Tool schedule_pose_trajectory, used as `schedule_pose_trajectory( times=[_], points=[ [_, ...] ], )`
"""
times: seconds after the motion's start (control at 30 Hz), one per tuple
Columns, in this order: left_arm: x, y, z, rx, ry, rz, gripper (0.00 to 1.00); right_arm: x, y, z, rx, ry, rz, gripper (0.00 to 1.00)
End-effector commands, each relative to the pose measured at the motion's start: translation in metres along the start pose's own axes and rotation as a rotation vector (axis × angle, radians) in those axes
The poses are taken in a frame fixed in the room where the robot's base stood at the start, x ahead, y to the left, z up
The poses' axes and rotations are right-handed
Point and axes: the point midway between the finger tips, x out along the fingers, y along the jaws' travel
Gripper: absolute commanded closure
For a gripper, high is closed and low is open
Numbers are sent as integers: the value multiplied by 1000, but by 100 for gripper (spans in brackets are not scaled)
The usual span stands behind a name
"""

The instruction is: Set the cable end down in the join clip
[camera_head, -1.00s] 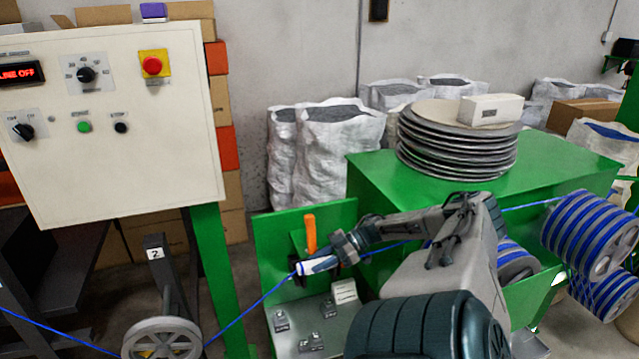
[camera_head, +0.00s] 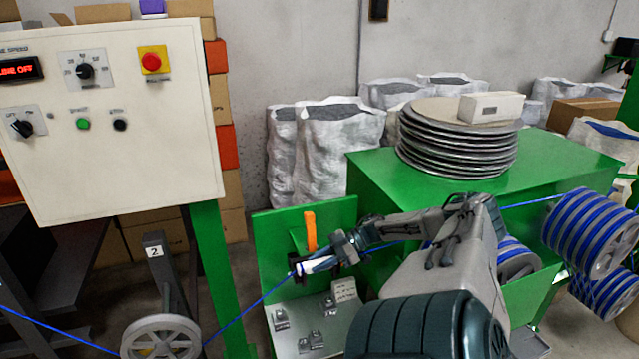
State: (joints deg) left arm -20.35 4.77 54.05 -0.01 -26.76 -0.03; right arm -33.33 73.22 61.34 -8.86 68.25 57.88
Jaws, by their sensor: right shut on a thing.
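The blue cable (camera_head: 240,316) runs from the lower left, past a grey wheel, up to my right gripper (camera_head: 300,267). A blue stretch also shows behind my right arm and runs on to the striped spools at the right. My right gripper is shut on the cable at the green bracket, just below an orange lever (camera_head: 310,231). Small metal clips (camera_head: 281,319) sit on the grey plate (camera_head: 296,341) below the gripper. I cannot tell which one is the join clip. The cable end itself is too small to make out. My left gripper is not in view.
A control panel (camera_head: 110,190) on a green post stands at the left. The grey wheel (camera_head: 160,338) is at the lower left. A green machine (camera_head: 375,172) carries stacked discs (camera_head: 457,150). Blue-striped spools (camera_head: 590,235) are at the right. A small white block (camera_head: 344,290) sits beside the clips.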

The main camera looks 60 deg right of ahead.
Motion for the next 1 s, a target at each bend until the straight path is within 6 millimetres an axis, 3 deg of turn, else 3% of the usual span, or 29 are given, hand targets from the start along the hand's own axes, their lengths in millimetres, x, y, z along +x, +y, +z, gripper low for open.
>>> schedule_pose_trajectory(
  times=[0.23, 0.27, 0.4, 1.0],
  points=[
    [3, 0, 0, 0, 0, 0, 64, 1, 0, 3, 0, 1, 0, 93],
    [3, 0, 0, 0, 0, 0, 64, 1, 0, 3, 0, 0, 0, 71],
    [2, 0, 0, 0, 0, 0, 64, 1, 0, 3, 0, 1, 0, 48],
    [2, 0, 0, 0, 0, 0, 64, 0, 2, 0, -2, 0, 4, 48]
  ],
)
